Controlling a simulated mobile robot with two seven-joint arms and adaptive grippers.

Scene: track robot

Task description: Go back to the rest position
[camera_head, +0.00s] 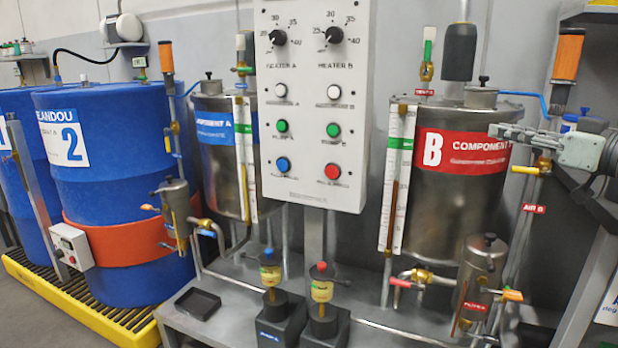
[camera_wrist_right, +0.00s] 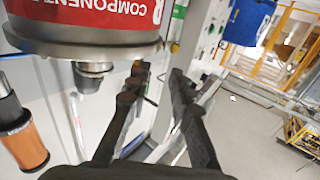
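My right gripper (camera_head: 500,131) comes in from the right edge in the head view, in front of the Component B tank (camera_head: 440,190) at the upper right of its red label. In the right wrist view the two dark fingers of the right gripper (camera_wrist_right: 160,75) stand apart with nothing between them. The tank's red label (camera_wrist_right: 90,14) shows upside down at the top left of that view. I cannot tell whether the gripper touches the tank. My left gripper is not in view.
A control panel (camera_head: 315,100) with knobs and buttons stands in the middle. The Component A tank (camera_head: 212,150) is left of it, and blue drums (camera_head: 110,190) stand on a yellow pallet (camera_head: 75,312). An orange-handled valve post (camera_head: 567,58) is near my right gripper. Open floor (camera_wrist_right: 255,130) shows in the wrist view.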

